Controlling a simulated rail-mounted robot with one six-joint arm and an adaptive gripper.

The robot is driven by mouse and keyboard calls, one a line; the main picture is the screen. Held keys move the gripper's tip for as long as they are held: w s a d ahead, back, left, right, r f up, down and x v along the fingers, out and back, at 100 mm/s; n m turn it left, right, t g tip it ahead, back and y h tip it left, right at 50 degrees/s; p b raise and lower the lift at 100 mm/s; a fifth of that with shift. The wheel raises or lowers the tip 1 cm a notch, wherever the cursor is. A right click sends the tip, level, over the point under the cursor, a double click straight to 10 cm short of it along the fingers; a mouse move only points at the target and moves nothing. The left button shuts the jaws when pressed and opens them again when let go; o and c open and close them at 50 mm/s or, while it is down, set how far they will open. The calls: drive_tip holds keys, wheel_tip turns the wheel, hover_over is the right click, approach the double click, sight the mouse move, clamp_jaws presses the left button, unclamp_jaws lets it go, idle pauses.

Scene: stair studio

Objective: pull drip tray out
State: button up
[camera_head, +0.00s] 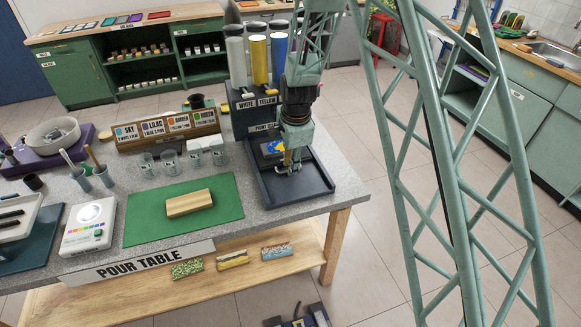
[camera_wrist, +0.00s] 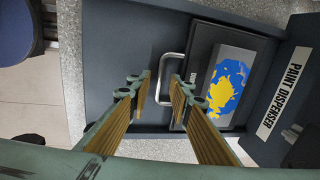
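The drip tray (camera_wrist: 197,58) is a dark, flat tray with a silver loop handle (camera_wrist: 161,75) on its left side in the wrist view. A grey slab (camera_wrist: 224,55) with blue and yellow paint patches lies on it. In the head view the tray sits at the foot of the paint dispenser (camera_head: 263,128), partly hidden by my arm. My gripper (camera_wrist: 160,88) is open, with tan-padded fingers on either side of the handle bar. A gap shows between bar and fingers. In the head view my gripper (camera_head: 291,160) is low over the handle.
A dark shallow base (camera_head: 307,186) with raised edges extends in front of the dispenser, its floor bare. Left of it are clear cups (camera_head: 195,154) and a green mat (camera_head: 225,197) with a wooden block (camera_head: 189,203). Paint cylinders (camera_head: 258,60) stand above the dispenser.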

drive_tip(key=shift+w+f, duration=0.1)
drive_tip(key=shift+f, duration=0.3)
drive_tip(key=shift+c, duration=0.7)
clamp_jaws()
